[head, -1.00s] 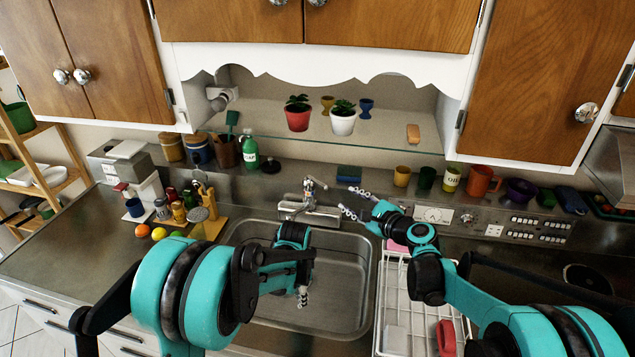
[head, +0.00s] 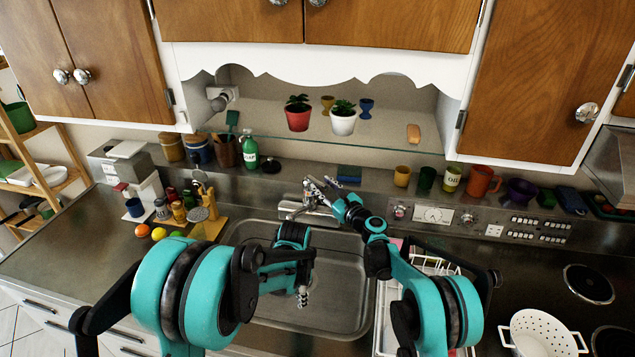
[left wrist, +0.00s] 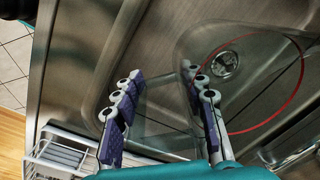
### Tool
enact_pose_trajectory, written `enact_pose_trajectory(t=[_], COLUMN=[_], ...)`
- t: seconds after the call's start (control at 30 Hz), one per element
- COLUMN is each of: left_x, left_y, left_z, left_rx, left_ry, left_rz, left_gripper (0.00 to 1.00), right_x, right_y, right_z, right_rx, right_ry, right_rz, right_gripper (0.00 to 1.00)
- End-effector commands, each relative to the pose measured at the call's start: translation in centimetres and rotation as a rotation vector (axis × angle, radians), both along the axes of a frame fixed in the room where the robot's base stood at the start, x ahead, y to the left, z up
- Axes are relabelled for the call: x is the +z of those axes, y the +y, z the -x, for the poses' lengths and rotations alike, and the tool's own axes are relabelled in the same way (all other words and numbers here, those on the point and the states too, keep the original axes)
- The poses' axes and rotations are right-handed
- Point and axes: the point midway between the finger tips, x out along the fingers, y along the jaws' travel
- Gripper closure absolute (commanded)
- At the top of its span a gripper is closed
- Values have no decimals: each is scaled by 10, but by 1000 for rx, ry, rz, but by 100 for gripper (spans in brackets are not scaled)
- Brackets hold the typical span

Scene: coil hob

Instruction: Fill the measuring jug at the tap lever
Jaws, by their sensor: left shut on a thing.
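The measuring jug (left wrist: 252,95) is clear, with a thin red ring, and shows in the left wrist view over the sink. My left gripper (left wrist: 160,110) is shut on a clear part of it, seemingly the handle. In the head view my left gripper (head: 303,294) is low over the sink basin, and the jug is hard to make out there. The metal tap (head: 300,208) stands at the sink's back edge. My right gripper (head: 322,186) is at the top of the tap, and its fingers cover the tap lever. I cannot tell whether they touch it or are open.
The sink basin (head: 345,285) lies below, with its drain (left wrist: 225,64) visible through the jug. A white dish rack (head: 430,263) is at the right, partly behind my right arm. A blue sponge (head: 349,173) lies behind the tap. A white colander (head: 540,334) is at the lower right.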

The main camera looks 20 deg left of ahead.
Motion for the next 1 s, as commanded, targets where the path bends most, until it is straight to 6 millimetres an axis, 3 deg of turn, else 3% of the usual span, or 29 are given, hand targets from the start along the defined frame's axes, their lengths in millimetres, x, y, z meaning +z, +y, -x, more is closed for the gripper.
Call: enact_pose_trajectory(t=[0.2, 0.57, 0.6, 0.73, 1.0], left_x=[0, 0, 0, 0, 0], left_y=[0, 0, 0, 0, 0], left_z=[0, 0, 0, 0, 0], left_rx=[0, 0, 0, 0, 0], left_ry=[0, 0, 0, 0, 0], left_rz=[0, 0, 0, 0, 0], left_gripper=[100, 100, 100, 100, 100], right_x=[0, 0, 0, 0, 2], right_y=[22, 28, 28, 27, 28], right_z=[-19, -24, -24, -24, -24], right_rx=[1, 0, 0, 0, 1], right_ry=[-1, -1, -1, -1, 8], right_rz=[1, 1, 1, 1, 11], right_gripper=[64, 64, 66, 100, 100])
